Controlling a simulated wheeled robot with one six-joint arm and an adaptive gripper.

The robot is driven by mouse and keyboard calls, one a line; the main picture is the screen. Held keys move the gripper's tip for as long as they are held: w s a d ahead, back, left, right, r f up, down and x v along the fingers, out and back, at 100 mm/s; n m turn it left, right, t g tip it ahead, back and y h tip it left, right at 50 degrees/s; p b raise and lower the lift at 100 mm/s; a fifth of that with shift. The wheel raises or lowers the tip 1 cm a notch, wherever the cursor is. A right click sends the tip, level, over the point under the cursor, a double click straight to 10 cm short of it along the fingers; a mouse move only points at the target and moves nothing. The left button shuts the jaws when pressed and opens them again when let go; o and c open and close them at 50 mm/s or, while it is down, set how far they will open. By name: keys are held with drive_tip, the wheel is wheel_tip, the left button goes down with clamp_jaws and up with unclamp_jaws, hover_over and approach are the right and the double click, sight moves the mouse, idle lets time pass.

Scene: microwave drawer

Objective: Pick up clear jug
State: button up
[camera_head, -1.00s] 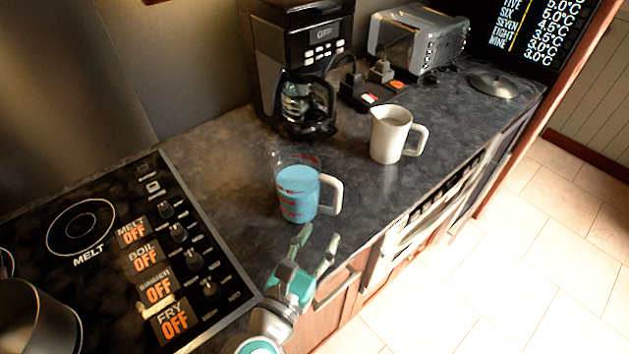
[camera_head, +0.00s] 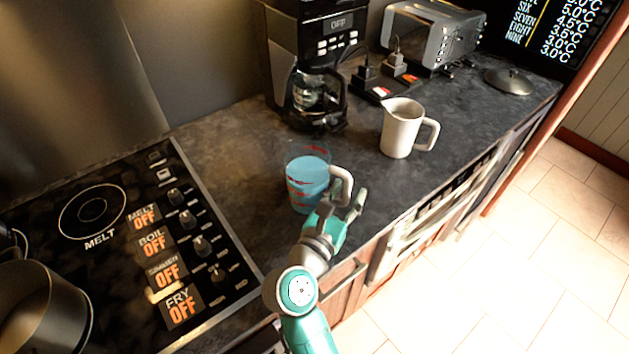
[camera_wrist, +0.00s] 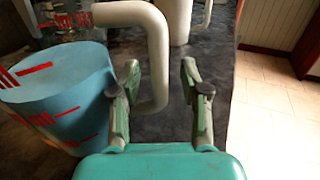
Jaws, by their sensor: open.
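The clear jug (camera_head: 307,181) holds blue liquid and has red markings and a pale handle on its right. It stands upright on the dark counter, right of the stove. My gripper (camera_head: 342,203) is open at the handle side of the jug. In the wrist view the jug (camera_wrist: 62,95) fills the left, and its handle (camera_wrist: 157,55) reaches down between the two fingers of my gripper (camera_wrist: 160,85), nearer the left finger. I cannot tell whether the left finger touches the jug or handle.
A white jug (camera_head: 400,128) stands behind and right. A coffee maker (camera_head: 318,70), a toaster (camera_head: 432,35) and a metal lid (camera_head: 508,80) are farther back. The stove (camera_head: 130,230) with a pot (camera_head: 42,305) is at left. The counter's front edge is close to my gripper.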

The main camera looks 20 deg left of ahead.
clamp_jaws()
drive_tip(key=shift+r, duration=0.1)
